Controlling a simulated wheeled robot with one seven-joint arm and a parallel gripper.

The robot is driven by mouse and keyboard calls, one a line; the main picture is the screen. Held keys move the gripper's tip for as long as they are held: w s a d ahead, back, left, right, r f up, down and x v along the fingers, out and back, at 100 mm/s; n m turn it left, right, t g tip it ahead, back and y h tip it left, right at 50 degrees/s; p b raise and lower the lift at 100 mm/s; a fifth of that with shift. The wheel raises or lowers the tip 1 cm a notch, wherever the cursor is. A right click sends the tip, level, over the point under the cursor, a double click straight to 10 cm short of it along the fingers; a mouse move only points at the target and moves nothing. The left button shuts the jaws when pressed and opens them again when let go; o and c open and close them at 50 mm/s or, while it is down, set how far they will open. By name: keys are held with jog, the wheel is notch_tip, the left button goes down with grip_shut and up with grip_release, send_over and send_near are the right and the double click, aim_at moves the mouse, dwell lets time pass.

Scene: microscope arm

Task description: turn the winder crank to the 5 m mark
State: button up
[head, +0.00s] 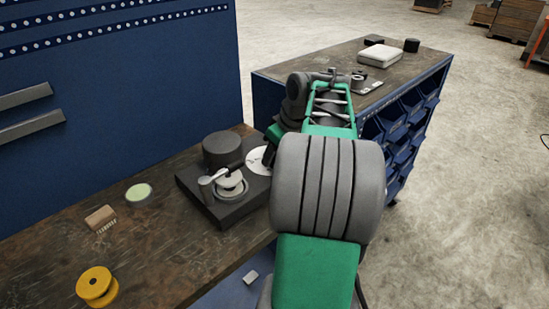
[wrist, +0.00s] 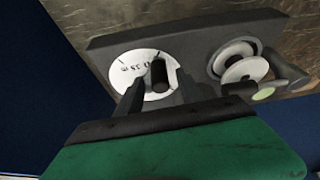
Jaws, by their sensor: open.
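The winder has a dark block base (head: 221,212), which also shows in the wrist view (wrist: 110,45). A white marked dial (head: 257,161) lies on its right side in the head view; it also shows in the wrist view (wrist: 128,69), with small printed marks I cannot read surely. A dark upright post (wrist: 158,75) stands over the dial, perhaps the crank handle. My gripper (wrist: 159,82) is open, its fingers on either side of this post in the wrist view; contact is unclear. A white spool (head: 230,186) with a pale lever (head: 213,177) is beside the dial. My arm hides part of the base.
A dark cylinder (head: 222,149) stands at the back of the winder. A yellow spool (head: 97,286), a brown brush (head: 101,218) and a pale green disc (head: 138,192) lie left on the bench. A blue cabinet (head: 410,110) stands behind my arm.

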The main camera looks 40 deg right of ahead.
jog(key=shift+w+f, duration=0.1)
jog(key=shift+f, duration=0.2)
jog(key=shift+c, duration=0.3)
grip_shut()
dwell(0.9)
